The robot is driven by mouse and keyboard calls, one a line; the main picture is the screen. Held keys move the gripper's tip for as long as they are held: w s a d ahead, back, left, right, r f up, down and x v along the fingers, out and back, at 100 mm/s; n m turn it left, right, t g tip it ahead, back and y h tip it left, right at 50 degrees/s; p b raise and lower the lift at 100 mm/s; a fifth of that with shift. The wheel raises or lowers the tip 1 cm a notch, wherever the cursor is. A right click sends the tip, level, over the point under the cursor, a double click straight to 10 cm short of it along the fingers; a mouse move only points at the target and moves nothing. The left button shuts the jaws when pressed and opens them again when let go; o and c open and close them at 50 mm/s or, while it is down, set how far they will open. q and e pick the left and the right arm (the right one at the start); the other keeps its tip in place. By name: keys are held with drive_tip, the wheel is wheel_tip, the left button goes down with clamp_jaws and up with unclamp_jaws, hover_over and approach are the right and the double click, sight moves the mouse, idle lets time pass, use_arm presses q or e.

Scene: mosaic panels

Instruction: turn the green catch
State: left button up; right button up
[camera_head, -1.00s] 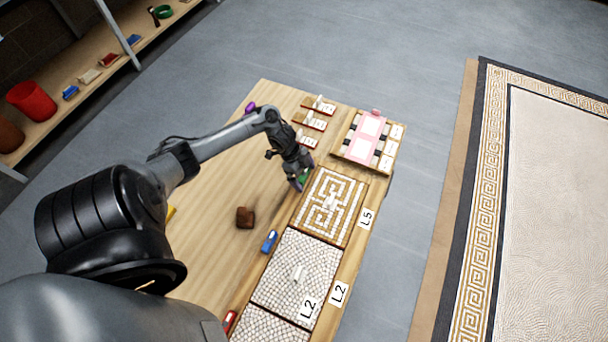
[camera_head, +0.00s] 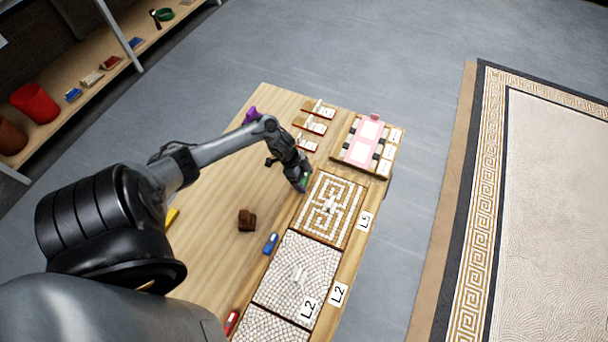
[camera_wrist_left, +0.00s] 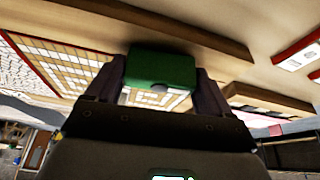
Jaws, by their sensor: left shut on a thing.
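The green catch (camera_wrist_left: 160,68) shows in the left wrist view between the two dark fingers of my left gripper (camera_wrist_left: 158,85), which is shut on it. In the head view my left gripper (camera_head: 303,186) is low at the upper left corner of the L5 mosaic panel (camera_head: 322,226), and only a sliver of the green catch shows there. How far the catch is turned cannot be told. My right gripper is not in view.
A blue catch (camera_head: 270,243) and a red catch (camera_head: 231,321) sit along the panels' left edge. A brown block (camera_head: 247,219) lies on the wooden table (camera_head: 215,240). A pink board (camera_head: 363,140) is in a rack at the far end. Small tile holders (camera_head: 310,125) stand beside it.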

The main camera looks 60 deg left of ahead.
use_arm(q)
drive_tip(key=n+y+p, duration=0.1)
drive_tip(key=n+p, duration=0.1)
drive_tip(key=p, duration=0.1)
drive_tip(key=n+y+p, duration=0.1)
drive_tip(key=n+p, duration=0.2)
drive_tip(key=p, duration=0.1)
drive_tip(key=n+t+p, duration=0.1)
drive_tip(key=n+p, duration=0.2)
drive_tip(key=p, duration=0.1)
drive_tip(key=shift+d+r+y, duration=0.15)
drive_tip(key=shift+r+y, duration=0.15)
drive_tip(key=shift+y, duration=0.1)
drive_tip(key=shift+n+y+p, duration=0.3)
drive_tip(key=shift+n+p, duration=0.5)
drive_tip(key=shift+n, duration=0.1)
drive_tip(key=n+y+p, duration=0.1)
drive_tip(key=n, duration=0.1)
drive_tip(key=shift+f+n+p, duration=0.15)
drive_tip(key=shift+n+p, duration=0.15)
drive_tip(key=shift+p, duration=0.05)
drive_tip(key=shift+n+y+p, duration=0.4)
drive_tip(key=shift+n+p, duration=0.05)
drive_tip(key=shift+n, duration=0.65)
drive_tip(key=shift+f+n+g+y, duration=0.1)
drive_tip(key=shift+n+g+y, duration=0.2)
drive_tip(key=shift+n, duration=0.6)
drive_tip(key=o, duration=0.9)
